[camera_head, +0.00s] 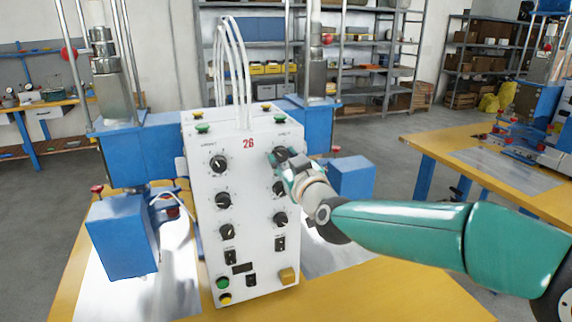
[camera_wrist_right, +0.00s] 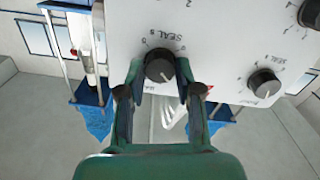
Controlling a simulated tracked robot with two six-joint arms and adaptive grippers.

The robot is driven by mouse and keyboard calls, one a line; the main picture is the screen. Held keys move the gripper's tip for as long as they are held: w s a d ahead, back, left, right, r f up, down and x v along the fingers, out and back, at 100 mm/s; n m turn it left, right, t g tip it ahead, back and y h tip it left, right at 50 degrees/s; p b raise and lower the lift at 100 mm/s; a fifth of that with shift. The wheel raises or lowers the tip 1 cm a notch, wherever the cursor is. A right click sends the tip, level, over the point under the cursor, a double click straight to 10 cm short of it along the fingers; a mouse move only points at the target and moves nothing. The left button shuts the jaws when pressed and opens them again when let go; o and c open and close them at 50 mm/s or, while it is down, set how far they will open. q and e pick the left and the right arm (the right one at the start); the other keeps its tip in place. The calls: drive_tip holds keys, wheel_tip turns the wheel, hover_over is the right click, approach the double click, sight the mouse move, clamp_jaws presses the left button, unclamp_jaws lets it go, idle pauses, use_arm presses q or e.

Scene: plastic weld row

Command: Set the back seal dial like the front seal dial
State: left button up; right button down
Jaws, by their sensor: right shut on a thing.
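A white control box (camera_head: 243,225) stands upright on the yellow table with two columns of black dials. My right gripper (camera_head: 284,162) is at the top dial (camera_head: 279,153) of the right column. In the right wrist view my right gripper (camera_wrist_right: 160,92) is shut on a black seal dial (camera_wrist_right: 158,63), one finger on each side. The face is upside down there; the dial's pale pointer mark points down and slightly right. A second dial (camera_wrist_right: 264,83) beside it has its mark pointing down. The top left dial (camera_head: 218,163) is uncovered. Front and back labels are unreadable. My left gripper is not seen.
Blue machine blocks (camera_head: 122,236) flank the box on the table (camera_head: 390,295). White cables (camera_head: 238,70) rise from its top. Green and yellow buttons (camera_head: 223,290) and small switches sit low on its face. Another workbench (camera_head: 440,145) stands at the right.

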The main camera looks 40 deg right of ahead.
drive_tip(key=m+b, duration=0.1)
drive_tip(key=m, duration=0.2)
drive_tip(key=shift+f+b, duration=0.25)
drive_tip(key=shift+b, duration=0.1)
drive_tip(key=shift+r+m, duration=0.2)
drive_tip(key=shift+m, duration=0.4)
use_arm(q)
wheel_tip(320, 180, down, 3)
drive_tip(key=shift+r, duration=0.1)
use_arm(e)
drive_tip(key=c, duration=0.8)
unclamp_jaws()
drive_tip(key=shift+s, duration=0.15)
drive_tip(key=v, duration=1.1)
drive_tip(key=shift+s+f, duration=0.1)
drive_tip(key=shift+s, duration=0.25)
